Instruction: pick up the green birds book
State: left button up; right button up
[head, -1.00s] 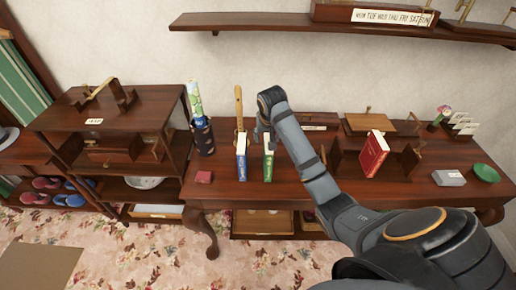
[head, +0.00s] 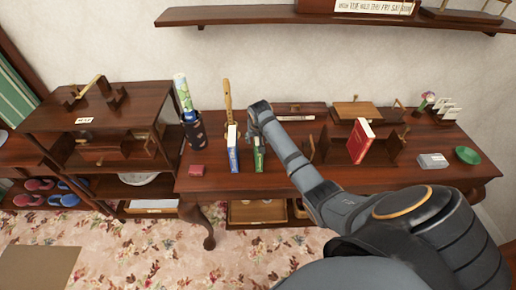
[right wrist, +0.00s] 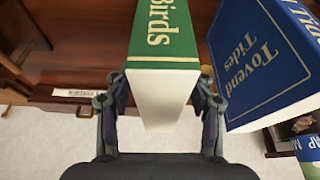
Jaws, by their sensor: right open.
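The green birds book (head: 259,157) stands upright on the wooden desk, with its green and white side toward me. It also shows in the right wrist view (right wrist: 163,85), with "Birds" lettered in white on green. My right gripper (head: 257,138) is at the top of this book. In the right wrist view my right gripper (right wrist: 160,103) has one finger on each side of the book, open around it; whether the fingers touch it I cannot tell. A blue book (head: 233,152) stands just left of it; in the right wrist view the blue book (right wrist: 262,62) reads "Tovend Tides". My left gripper is out of view.
A red book (head: 361,142) leans in a wooden holder to the right. A shelf (head: 240,15) hangs above.

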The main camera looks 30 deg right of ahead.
jog(key=shift+f, duration=0.3)
dwell(0.6)
jog(key=shift+c, duration=0.2)
grip_shut()
